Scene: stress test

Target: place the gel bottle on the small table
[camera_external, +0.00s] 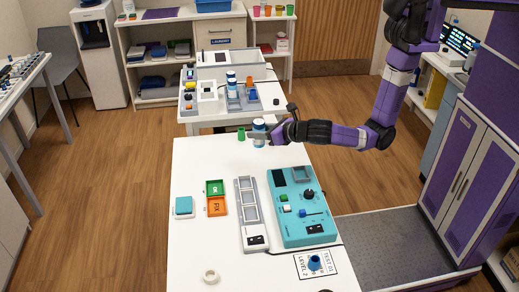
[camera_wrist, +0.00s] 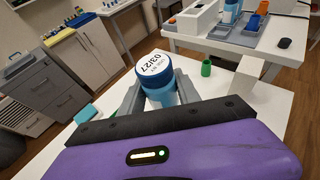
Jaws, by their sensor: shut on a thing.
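The gel bottle, with a blue cap and a white round label reading 03/27, is between my fingers in the wrist view (camera_wrist: 153,70). In the external view the bottle (camera_external: 259,126) is at the far edge of the front white table (camera_external: 200,258). My gripper (camera_external: 264,135) is shut on it, one finger on each side. The bottle looks upright; I cannot tell whether its base touches the tabletop. A smaller white table (camera_external: 193,129) stands beyond, carrying devices and bottles. It also shows at the upper right of the wrist view (camera_wrist: 208,49).
A small green cup (camera_external: 241,134) stands just left of the bottle. A black object (camera_external: 276,102) lies on the rear table's right side.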

